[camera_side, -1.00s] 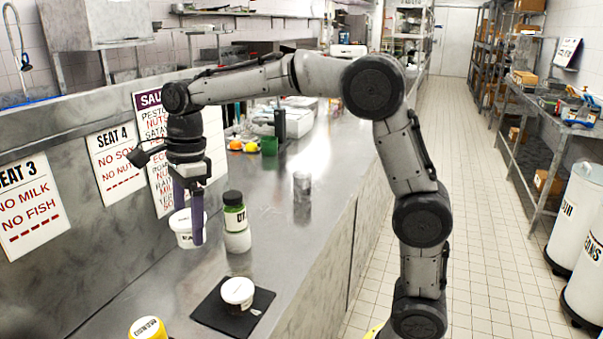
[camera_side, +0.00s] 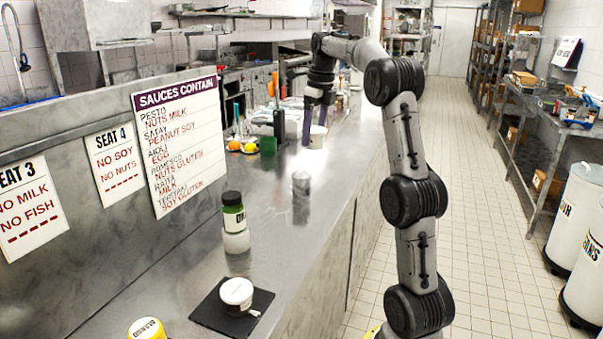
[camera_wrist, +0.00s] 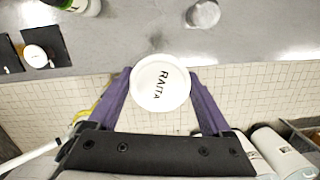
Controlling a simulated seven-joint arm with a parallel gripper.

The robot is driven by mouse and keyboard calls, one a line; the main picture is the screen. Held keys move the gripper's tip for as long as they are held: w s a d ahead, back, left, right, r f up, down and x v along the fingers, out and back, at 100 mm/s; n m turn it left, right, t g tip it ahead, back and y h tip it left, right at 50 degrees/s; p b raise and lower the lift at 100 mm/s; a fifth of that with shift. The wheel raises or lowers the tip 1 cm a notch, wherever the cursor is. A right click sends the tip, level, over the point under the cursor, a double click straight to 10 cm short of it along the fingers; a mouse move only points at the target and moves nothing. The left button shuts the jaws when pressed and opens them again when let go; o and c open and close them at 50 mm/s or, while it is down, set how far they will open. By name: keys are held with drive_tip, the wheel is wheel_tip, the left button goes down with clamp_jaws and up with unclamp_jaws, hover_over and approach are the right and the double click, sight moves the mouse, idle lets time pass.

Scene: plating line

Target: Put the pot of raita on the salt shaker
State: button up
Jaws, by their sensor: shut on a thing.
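The pot of raita (camera_wrist: 160,84) is white, with "RAITA" on its lid. My gripper (camera_wrist: 160,76) is shut on it, one purple finger on each side. In the side view my gripper (camera_side: 316,128) holds the pot (camera_side: 319,131) upright above the far part of the counter. A small grey, shiny cylinder (camera_side: 301,184), which looks like the salt shaker, stands on the counter nearer the camera, apart from the pot. It also shows at the top of the wrist view (camera_wrist: 203,14). Its label cannot be read.
A white-lidded tub (camera_side: 237,291) sits on a dark mat (camera_side: 207,312); a yellow-lidded jar (camera_side: 147,328) is at the front. A green container (camera_side: 268,146) and colored items stand behind. The counter around the cylinder is clear.

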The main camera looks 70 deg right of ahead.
drive_tip(key=shift+s+d+f, duration=0.1)
drive_tip(key=shift+s+d, duration=0.2)
drive_tip(key=shift+d, duration=0.2)
drive_tip(key=w+d+f, duration=0.5)
drive_tip(key=d+f, duration=0.1)
drive_tip(key=w+d+f, duration=0.3)
drive_tip(key=d, duration=0.1)
drive_tip(key=shift+w+f, duration=0.2)
drive_tip(key=shift+w, duration=0.15)
drive_tip(key=shift+w+d+f, duration=0.1)
drive_tip(key=shift+f, duration=0.8)
drive_tip(key=shift+w+d+f, duration=0.1)
drive_tip(key=shift+f, duration=0.75)
drive_tip(key=shift+f, duration=0.15)
